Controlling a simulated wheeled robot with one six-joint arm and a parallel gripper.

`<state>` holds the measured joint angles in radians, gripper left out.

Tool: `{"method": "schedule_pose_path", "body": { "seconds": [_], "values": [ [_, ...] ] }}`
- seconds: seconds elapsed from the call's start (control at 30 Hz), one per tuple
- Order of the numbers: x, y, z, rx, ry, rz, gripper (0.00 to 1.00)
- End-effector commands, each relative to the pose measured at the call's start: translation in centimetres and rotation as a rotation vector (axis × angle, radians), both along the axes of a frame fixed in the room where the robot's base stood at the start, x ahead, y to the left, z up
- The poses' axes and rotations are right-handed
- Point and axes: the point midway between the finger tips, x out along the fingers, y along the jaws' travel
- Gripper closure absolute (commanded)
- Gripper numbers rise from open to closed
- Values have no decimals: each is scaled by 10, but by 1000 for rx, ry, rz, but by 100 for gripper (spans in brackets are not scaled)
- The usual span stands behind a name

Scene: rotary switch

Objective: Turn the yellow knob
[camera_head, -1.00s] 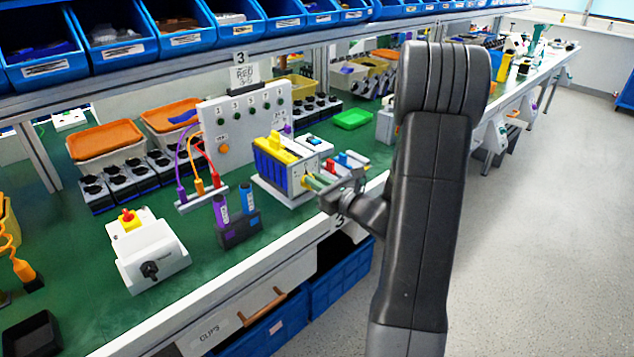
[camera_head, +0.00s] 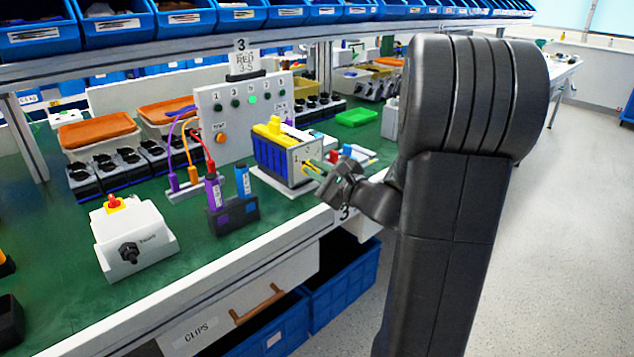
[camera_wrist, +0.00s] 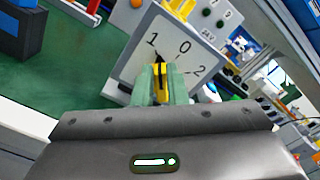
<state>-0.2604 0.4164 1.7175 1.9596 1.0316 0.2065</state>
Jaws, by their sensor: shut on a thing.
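The yellow knob (camera_wrist: 161,84) sits on a pale dial plate (camera_wrist: 140,62) marked 1, 0 and 2. In the wrist view my gripper (camera_wrist: 162,86) has its green fingers on either side of the knob, shut on it. A dark pointer shows just above the knob, near the gap between 1 and 0; its exact heading is hard to tell. In the head view my gripper (camera_head: 316,170) reaches the right-hand face of the switch box (camera_head: 288,162), where the knob is mostly hidden by the fingers.
A grey panel (camera_head: 215,115) with several green lamps and an orange button stands behind the box. Left of the box are a black holder (camera_head: 232,216) with purple and blue pieces and a white box (camera_head: 133,240) with a black knob. Blue bins hang above.

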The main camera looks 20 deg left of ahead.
Motion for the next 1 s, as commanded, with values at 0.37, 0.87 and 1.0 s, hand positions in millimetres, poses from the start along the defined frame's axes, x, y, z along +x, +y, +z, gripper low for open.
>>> {"method": "schedule_pose_path", "body": {
  "seconds": [0.37, 0.87, 1.0],
  "values": [
    [-1, 0, -3, -41, -94, 1, 100],
    [-2, 0, -2, -44, -100, 0, 70],
    [-1, 0, -2, -44, -100, 1, 65]
  ]
}}
